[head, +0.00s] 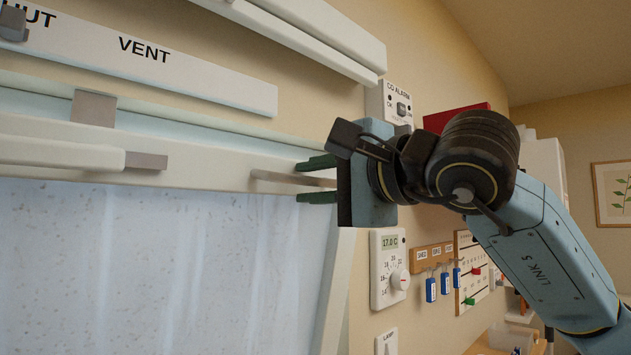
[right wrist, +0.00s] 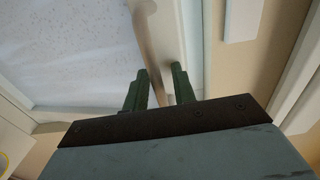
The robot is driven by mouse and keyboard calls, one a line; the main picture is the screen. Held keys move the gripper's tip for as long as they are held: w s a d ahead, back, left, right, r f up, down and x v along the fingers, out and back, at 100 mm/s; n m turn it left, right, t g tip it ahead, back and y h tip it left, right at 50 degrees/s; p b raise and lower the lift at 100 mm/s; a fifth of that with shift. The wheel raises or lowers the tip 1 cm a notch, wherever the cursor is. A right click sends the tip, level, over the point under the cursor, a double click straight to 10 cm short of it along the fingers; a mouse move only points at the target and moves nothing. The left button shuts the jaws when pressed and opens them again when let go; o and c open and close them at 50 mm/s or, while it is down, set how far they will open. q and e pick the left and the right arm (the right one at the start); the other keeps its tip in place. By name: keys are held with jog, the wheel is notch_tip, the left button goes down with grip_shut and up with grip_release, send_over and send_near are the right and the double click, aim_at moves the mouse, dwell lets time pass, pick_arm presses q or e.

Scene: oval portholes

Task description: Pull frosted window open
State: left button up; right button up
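The frosted window (head: 130,270) fills the left of the head view, with a pale frame and a speckled pane. The pane also shows at upper left in the right wrist view (right wrist: 65,45). A thin metal handle bar (head: 285,178) lies along its upper rail. My right gripper (head: 317,180) is at the bar's right end, one green finger above it and one below. In the right wrist view the bar (right wrist: 150,60) runs between the spread fingers (right wrist: 160,88), with a gap on the right finger's side. My left gripper is not in view.
A white strip marked VENT (head: 190,75) runs above the window. On the wall to the right are a CO alarm (head: 397,104), a thermostat (head: 388,268), a key rack (head: 432,256) and a red box (head: 455,115). A framed picture (head: 614,193) hangs farther right.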

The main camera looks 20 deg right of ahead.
jog(key=shift+s+d, duration=0.3)
jog(key=shift+s, duration=0.15)
jog(key=b+v, duration=0.2)
jog(key=v, duration=1)
jog(key=shift+s+b, duration=0.15)
jog(key=shift+b, duration=0.15)
